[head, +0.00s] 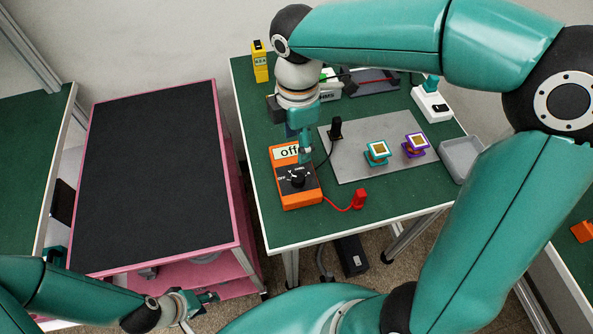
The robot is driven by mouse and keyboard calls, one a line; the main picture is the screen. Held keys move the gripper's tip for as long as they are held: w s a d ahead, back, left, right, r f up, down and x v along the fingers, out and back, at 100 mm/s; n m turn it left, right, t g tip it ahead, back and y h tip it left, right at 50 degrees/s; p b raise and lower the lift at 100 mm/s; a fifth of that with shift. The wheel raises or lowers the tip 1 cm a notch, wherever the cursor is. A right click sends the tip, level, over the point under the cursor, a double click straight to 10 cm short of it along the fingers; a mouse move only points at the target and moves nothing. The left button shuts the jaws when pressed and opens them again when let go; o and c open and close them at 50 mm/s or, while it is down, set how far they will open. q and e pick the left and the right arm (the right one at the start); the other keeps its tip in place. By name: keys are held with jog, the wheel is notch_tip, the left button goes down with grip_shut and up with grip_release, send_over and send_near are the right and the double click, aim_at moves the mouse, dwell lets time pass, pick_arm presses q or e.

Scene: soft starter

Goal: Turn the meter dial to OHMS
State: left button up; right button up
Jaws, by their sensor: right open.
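The orange meter (312,197) lies on the green bench near its left front edge. Its white display (280,153) reads "off", partly covered by my gripper. The black dial (298,180) sits on the meter's face, with small markings around it, OFF at its left; its exact pointer direction is hard to make out. My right gripper (305,153) points down over the top of the meter, just behind the dial. It is open and appears empty. My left gripper (208,298) is low at the bottom left, away from the meter; its fingers are too small to read.
A red probe (359,199) and a black probe (335,128) stand right of the meter on cables. A grey mat (355,165) holds a teal part (377,152) and a purple part (415,145). A grey tray (462,158) is at right. A pink cart (160,170) stands left.

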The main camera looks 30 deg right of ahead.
aim_at(297, 177)
notch_tip(297, 177, down, 13)
jog(key=shift+r, duration=0.1)
dwell(0.3)
grip_shut()
